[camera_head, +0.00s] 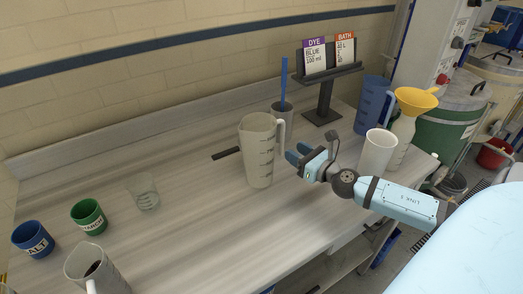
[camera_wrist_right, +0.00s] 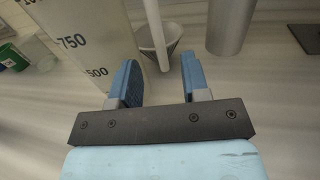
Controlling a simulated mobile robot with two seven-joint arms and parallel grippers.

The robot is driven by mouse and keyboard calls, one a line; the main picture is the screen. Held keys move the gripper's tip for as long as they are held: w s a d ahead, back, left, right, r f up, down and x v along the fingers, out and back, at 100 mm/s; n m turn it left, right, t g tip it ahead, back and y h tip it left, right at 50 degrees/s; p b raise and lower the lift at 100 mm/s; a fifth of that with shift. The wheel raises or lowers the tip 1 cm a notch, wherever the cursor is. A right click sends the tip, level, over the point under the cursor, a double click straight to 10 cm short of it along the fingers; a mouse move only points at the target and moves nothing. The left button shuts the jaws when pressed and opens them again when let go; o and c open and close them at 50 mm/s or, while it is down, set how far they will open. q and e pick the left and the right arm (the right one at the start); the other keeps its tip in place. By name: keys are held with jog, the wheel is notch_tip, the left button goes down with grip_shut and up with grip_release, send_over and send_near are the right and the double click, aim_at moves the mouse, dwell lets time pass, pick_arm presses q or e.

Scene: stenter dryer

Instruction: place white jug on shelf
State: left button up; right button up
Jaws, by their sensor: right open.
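The white jug (camera_head: 257,158), with dark measuring marks, stands upright on the worktop in the middle of the head view. Its handle (camera_head: 287,128) points right. My right gripper (camera_head: 297,157) is open just right of the jug, low beside the handle. In the right wrist view the marked jug wall (camera_wrist_right: 80,45) fills the upper left, left of the gripper (camera_wrist_right: 160,78). The pale handle bar (camera_wrist_right: 186,60) shows between the open fingers, near the right one; I cannot tell if it touches. A low shelf (camera_head: 320,268) shows under the worktop. My left gripper is out of view.
Right of my gripper stand a white beaker (camera_head: 377,152), a blue jug (camera_head: 371,105) and a yellow funnel (camera_head: 416,98) in a bottle. Behind are a grey cup (camera_head: 282,112) and a card stand (camera_head: 323,105). Small cups and another jug (camera_head: 98,270) stand left.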

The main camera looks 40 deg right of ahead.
aim_at(282, 143)
jog(key=shift+w+a+p, duration=0.15)
jog(key=shift+w+p, duration=0.2)
jog(key=shift+w, duration=1.2)
jog(key=shift+w+a+p, duration=0.15)
jog(key=shift+w+p, duration=0.2)
jog(key=shift+w, duration=1.15)
grip_shut()
